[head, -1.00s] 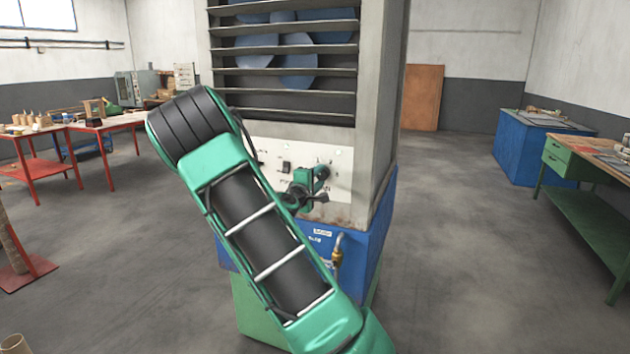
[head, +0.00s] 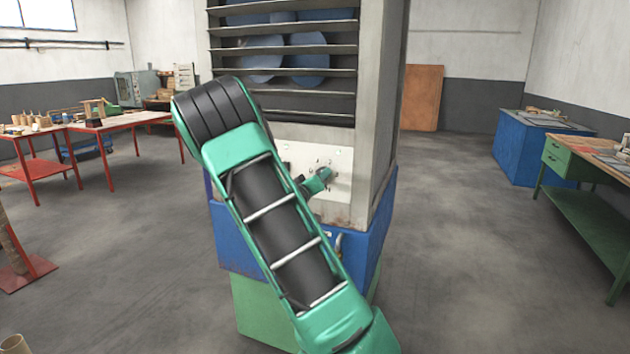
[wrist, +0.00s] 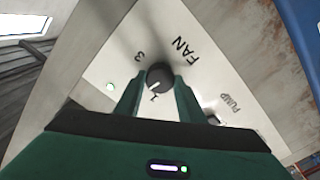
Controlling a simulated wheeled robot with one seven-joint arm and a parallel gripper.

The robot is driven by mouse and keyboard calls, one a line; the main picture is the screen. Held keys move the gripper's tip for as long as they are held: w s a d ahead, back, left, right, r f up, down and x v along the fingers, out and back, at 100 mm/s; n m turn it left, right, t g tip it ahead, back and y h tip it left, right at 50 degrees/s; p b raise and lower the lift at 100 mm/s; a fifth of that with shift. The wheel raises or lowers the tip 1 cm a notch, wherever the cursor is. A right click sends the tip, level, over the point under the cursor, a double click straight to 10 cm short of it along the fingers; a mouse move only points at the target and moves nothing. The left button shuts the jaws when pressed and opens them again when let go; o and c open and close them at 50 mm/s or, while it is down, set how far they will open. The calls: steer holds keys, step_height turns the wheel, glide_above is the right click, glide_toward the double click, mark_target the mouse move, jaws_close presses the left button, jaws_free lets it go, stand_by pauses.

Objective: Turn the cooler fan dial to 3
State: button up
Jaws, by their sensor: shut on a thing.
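The fan dial (wrist: 159,76) is a round black knob with a white pointer mark, on the cooler's pale control panel (wrist: 105,68). In the wrist view its mark points down toward my gripper, near a partly hidden digit I cannot read for sure. The printed 3 (wrist: 139,57) is at the dial's upper left, beside the word FAN. My gripper (wrist: 158,84) is shut on the dial, one green finger on each side. In the head view my gripper (head: 323,178) is at the right part of the panel, and the dial is hidden behind it.
The cooler (head: 372,100) is a tall grey cabinet with a slatted fan opening above the panel and a blue base (head: 365,235). A PUMP control (wrist: 212,120) is beside the dial. A red table (head: 110,122) and green workbench (head: 590,215) stand apart at the sides.

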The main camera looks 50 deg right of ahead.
steer(key=shift+f+m, duration=0.15)
steer(key=shift+m, duration=3.85)
steer(key=shift+f+m, duration=0.1)
steer(key=shift+m, duration=3.9)
steer(key=o, duration=0.9)
steer(key=shift+c, duration=0.2)
steer(key=shift+o, duration=0.9)
steer(key=shift+r, duration=0.1)
